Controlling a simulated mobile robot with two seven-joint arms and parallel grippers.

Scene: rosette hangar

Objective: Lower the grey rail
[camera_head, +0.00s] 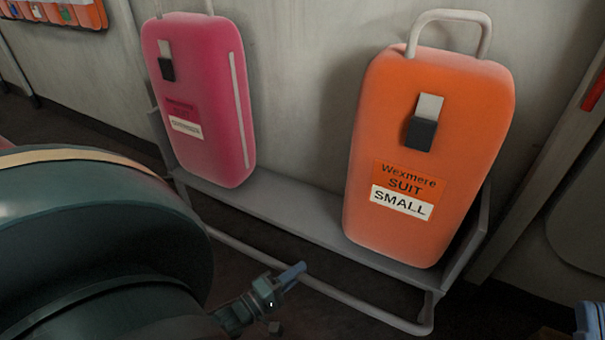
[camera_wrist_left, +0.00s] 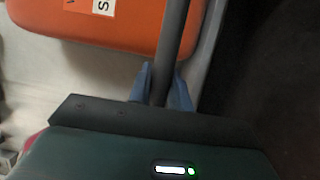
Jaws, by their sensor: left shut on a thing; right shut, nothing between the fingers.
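The grey rail (camera_head: 355,303) is a bar running along the front of a grey shelf, a little below its front edge, and bends up to the shelf at its right end. My left gripper (camera_head: 291,275) is shut on the rail near its middle. In the left wrist view the rail (camera_wrist_left: 172,40) passes between the blue fingers of my left gripper (camera_wrist_left: 163,88). My right gripper (camera_head: 590,320) shows only in part at the bottom right corner, shut and away from the rail.
A pink suit case (camera_head: 205,95) and an orange suit case (camera_head: 432,140) labelled "Wexmere SUIT SMALL" stand on the grey shelf (camera_head: 290,215) against the wall. The orange case is close beyond the rail in the wrist view. Dark floor lies below.

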